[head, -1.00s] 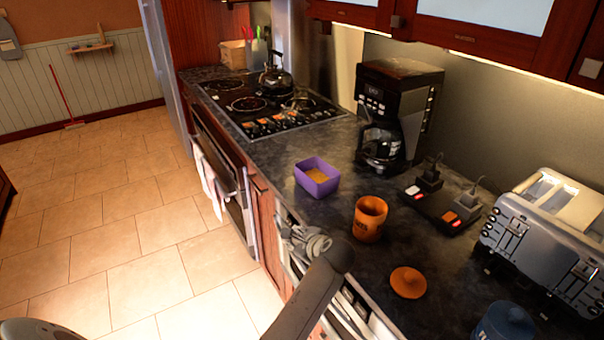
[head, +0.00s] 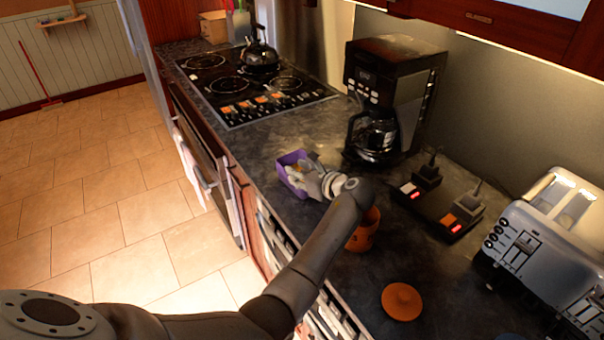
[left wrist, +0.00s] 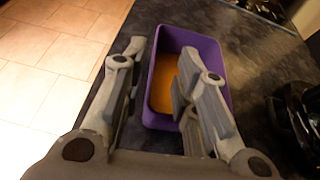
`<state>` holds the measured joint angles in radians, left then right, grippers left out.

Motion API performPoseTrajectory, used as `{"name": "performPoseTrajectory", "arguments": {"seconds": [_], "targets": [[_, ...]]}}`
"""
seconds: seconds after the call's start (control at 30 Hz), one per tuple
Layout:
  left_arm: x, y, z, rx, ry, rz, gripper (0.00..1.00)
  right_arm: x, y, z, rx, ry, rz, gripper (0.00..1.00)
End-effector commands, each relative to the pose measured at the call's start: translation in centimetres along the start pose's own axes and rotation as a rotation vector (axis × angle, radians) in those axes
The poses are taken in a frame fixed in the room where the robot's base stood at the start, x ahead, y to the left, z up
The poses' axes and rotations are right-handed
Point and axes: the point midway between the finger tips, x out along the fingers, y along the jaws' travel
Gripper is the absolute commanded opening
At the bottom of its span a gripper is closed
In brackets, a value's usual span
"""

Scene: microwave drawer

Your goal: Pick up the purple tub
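The purple tub (head: 286,184) sits on the dark counter between the stove and the orange canister. It is open on top, with something orange-yellow inside. My left gripper (head: 312,178) is at the tub and covers part of it in the head view. In the left wrist view, the tub (left wrist: 214,50) shows behind the fingers of the left gripper (left wrist: 162,62). The fingers are apart, one at the left wall's outer side and one over the tub's opening. I cannot tell whether either touches it. My right gripper is not in view.
The orange canister (head: 361,238) stands partly hidden behind my left arm, and an orange lid (head: 402,301) lies in front. A coffee maker (head: 392,95), a black power strip (head: 436,205) and a toaster (head: 540,240) stand along the wall. The stove (head: 255,90) is beyond the tub.

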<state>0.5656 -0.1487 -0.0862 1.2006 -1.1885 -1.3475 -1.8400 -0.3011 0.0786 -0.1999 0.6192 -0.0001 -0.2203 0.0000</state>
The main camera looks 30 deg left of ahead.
Motion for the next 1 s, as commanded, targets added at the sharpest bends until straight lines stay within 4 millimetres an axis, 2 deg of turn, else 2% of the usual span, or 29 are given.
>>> {"name": "performPoseTrajectory", "arguments": {"seconds": [0.1,0.2,0.43,0.6,0.9,0.93,1.0], "targets": [[1.3,0.0,0.1,0.0,0.001,-0.001,0.28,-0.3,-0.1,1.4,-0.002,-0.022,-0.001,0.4],[1.9,0.0,0.1,-0.002,0.002,-0.001,0.28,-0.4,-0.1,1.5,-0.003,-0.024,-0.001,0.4],[4.9,0.8,0.0,0.001,0.002,0.001,0.28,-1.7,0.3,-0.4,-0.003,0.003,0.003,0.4],[6.5,0.7,-0.2,-0.001,0.002,0.0,0.28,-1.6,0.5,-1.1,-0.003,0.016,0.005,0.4],[7.0,0.7,-0.3,-0.003,0.002,-0.002,0.28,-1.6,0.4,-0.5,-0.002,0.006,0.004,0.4],[7.0,0.7,-0.3,-0.003,0.002,-0.002,0.26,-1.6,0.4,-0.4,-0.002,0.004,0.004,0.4],[7.0,0.7,-0.3,-0.002,0.002,-0.001,0.17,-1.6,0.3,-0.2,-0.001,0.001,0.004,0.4]]}}
